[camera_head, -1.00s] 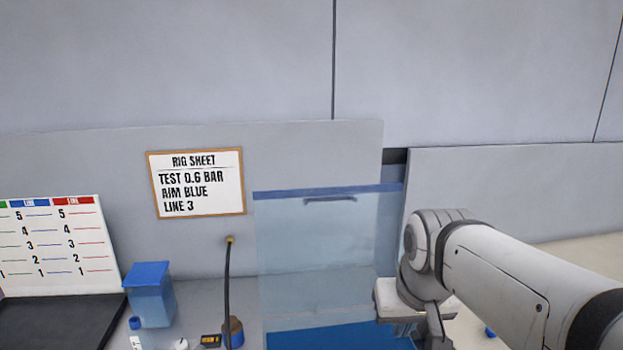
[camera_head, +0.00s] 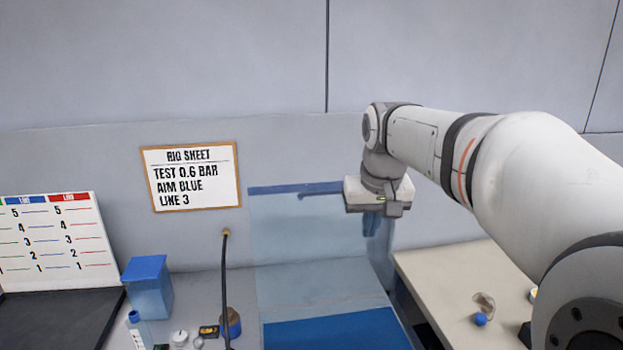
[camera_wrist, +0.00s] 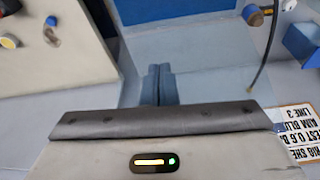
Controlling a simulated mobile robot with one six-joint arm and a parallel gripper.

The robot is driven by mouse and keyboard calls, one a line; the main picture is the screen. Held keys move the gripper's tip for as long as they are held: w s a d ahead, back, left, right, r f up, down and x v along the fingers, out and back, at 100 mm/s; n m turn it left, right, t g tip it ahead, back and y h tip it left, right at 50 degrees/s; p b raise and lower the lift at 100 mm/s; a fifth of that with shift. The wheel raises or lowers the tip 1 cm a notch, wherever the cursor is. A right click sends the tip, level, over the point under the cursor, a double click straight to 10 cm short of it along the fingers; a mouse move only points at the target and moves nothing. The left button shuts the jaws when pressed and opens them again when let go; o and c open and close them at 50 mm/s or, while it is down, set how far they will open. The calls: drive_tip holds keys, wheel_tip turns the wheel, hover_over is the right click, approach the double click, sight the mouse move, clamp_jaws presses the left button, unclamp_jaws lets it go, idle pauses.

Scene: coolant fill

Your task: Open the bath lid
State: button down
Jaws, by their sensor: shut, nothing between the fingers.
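The bath lid (camera_head: 290,225) is a clear pane with a blue strip along its top edge. It stands raised, roughly upright, behind the blue bath area (camera_head: 335,330), which shows uncovered below it. The lid's dark handle is partly hidden behind my wrist. My gripper (camera_head: 372,228) is at the lid's upper right, fingers pointing down. In the wrist view my gripper (camera_wrist: 160,70) has its two fingers together with nothing between them. The blue bath area (camera_wrist: 165,10) shows beyond the fingertips. I cannot tell whether my gripper touches the lid.
A black hose (camera_head: 225,290) stands left of the bath. Further left are a blue-lidded container (camera_head: 148,285) and a dark tray (camera_head: 60,320). A beige table (camera_head: 450,280) with small parts is at the right. The rig sheet (camera_head: 192,178) hangs on the wall.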

drive_tip(key=w+a+r+n+p, duration=0.15)
drive_tip(key=w+a+r, duration=0.3)
drive_tip(key=w, duration=0.75)
drive_tip(key=w+a+r+m+p, duration=0.1)
drive_tip(key=w+a+r+p, duration=0.3)
drive_tip(key=w, duration=0.8)
drive_tip(key=a+b+x, duration=0.1)
drive_tip(key=b+x, duration=0.1)
drive_tip(key=x, duration=0.9)
drive_tip(key=shift+n, duration=0.25)
drive_tip(key=shift+s+d+b, duration=0.1)
drive_tip(key=shift+s+b, duration=0.25)
drive_tip(key=shift+s, duration=1.75)
